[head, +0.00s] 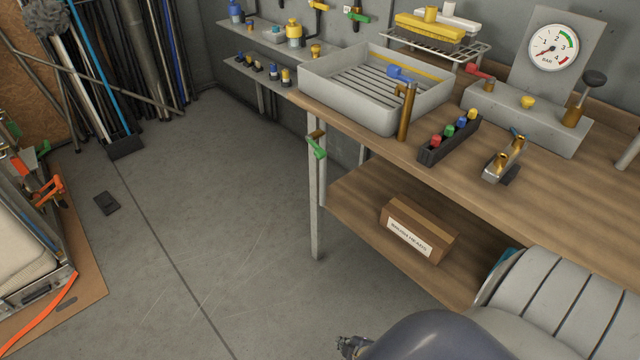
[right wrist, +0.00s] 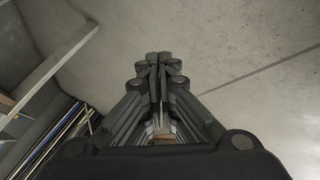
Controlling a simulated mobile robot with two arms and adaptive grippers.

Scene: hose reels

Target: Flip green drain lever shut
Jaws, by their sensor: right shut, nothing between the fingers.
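A green lever (head: 316,148) hangs on a brass fitting under the front left corner of the grey sink (head: 346,107), beside the bench leg. It slants down to the right, well apart from my gripper. My right gripper (head: 352,345) shows small at the bottom edge of the head view, low in front of the bench, with my arm behind it. In the right wrist view the fingers of my right gripper (right wrist: 158,60) are together and empty, over bare grey floor. The lever is not clearly seen in that view. My left gripper is out of view.
The wooden bench (head: 560,190) holds a pressure gauge (head: 553,48) and a rack of colored caps (head: 449,139). A carton (head: 418,229) sits on the lower shelf. A grey ribbed object (head: 570,300) stands at the lower right. The floor (head: 220,200) left of the bench is mostly clear.

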